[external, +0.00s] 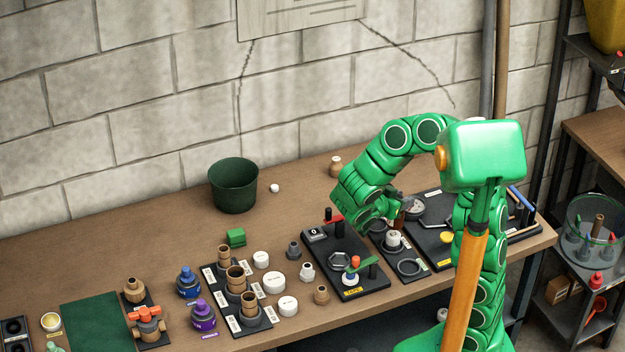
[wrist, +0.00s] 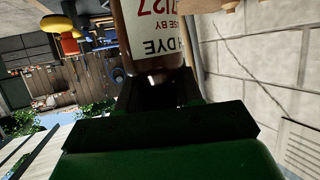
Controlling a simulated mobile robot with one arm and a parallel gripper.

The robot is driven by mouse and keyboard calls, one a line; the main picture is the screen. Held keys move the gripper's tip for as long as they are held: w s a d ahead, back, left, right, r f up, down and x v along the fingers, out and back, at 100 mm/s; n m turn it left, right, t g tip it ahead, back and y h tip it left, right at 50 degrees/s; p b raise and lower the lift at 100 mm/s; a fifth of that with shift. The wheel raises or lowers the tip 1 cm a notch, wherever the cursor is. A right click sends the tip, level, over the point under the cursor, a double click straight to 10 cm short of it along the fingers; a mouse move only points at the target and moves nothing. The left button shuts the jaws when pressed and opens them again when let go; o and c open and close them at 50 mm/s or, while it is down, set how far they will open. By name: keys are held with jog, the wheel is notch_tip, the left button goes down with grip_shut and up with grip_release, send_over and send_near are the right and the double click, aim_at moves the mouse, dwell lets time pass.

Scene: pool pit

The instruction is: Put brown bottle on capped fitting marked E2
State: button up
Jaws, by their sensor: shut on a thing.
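The brown bottle (wrist: 152,66) is held in my gripper (wrist: 160,92) in the wrist view, with a white label reading "DYE" in red and black print, upside down in that picture. In the external view my gripper (external: 392,208) is over the right part of the bench, and a bit of the brown bottle (external: 402,216) shows beside it, partly hidden by the gripper. Below it a white-topped fitting (external: 393,240) stands on a black board. I cannot read a mark E2 on it or on any other fitting.
The bench (external: 300,205) carries a dark green bin (external: 233,186), a black board with a red-handled valve (external: 345,262), a rack of brown fittings (external: 236,300), several white caps (external: 274,282), and blue and purple bottles (external: 188,283). Free bench lies around the bin.

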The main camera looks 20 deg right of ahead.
jog(key=shift+w+f, duration=0.2)
jog(key=shift+f, duration=1.55)
jog(key=o, duration=1.1)
jog(key=shift+f, duration=0.1)
jog(key=shift+v, duration=6.05)
